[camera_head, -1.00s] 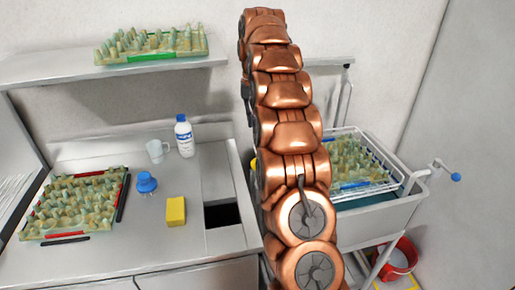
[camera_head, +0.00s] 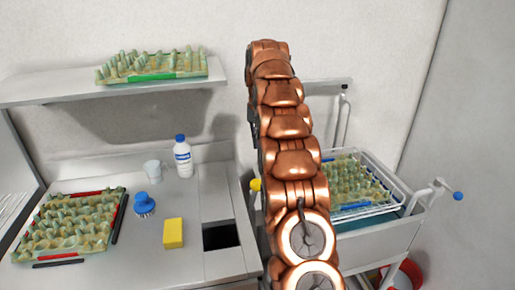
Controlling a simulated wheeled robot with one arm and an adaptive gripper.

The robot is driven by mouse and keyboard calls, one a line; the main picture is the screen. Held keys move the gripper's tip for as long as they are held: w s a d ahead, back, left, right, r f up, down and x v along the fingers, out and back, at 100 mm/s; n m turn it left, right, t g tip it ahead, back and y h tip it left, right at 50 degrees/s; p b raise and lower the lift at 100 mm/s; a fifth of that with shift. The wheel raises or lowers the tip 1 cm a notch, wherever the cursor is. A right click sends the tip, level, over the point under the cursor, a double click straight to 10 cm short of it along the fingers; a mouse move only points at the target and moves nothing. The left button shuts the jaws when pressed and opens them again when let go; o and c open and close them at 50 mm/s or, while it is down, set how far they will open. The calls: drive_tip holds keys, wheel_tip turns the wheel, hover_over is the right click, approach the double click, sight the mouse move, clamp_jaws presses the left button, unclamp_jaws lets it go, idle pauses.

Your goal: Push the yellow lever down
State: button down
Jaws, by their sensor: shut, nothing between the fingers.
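A small yellow piece (camera_head: 256,184) shows at the left edge of my copper arm, between the counter and the sink cart. It may be the yellow lever; most of it is hidden behind my arm, so I cannot tell its shape or tilt. My arm stands upright across the middle of the view. My gripper is not visible; the arm's own links hide its end.
The left counter holds an egg tray (camera_head: 28,248), a blue brush (camera_head: 142,202), a yellow sponge (camera_head: 173,233), a cup (camera_head: 152,171) and a white bottle (camera_head: 183,160). A shelf (camera_head: 45,92) hangs above. The sink cart (camera_head: 375,238) has a blue-knobbed crank (camera_head: 457,196).

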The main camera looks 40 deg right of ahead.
drive_tip(key=shift+s+a+f+b, duration=0.45)
drive_tip(key=shift+s+f, duration=0.1)
drive_tip(key=shift+f, duration=0.95)
drive_tip(key=shift+s+a+f+b, duration=0.45)
drive_tip(key=shift+s+f, duration=0.15)
drive_tip(key=shift+f, duration=0.9)
drive_tip(key=shift+s+a+f+b, duration=0.35)
drive_tip(key=shift+s+a+f, duration=0.15)
drive_tip(key=shift+f, duration=1)
drive_tip(key=shift+s+f+b, duration=0.1)
drive_tip(key=shift+s+b, duration=0.1)
drive_tip(key=shift+b, duration=0.1)
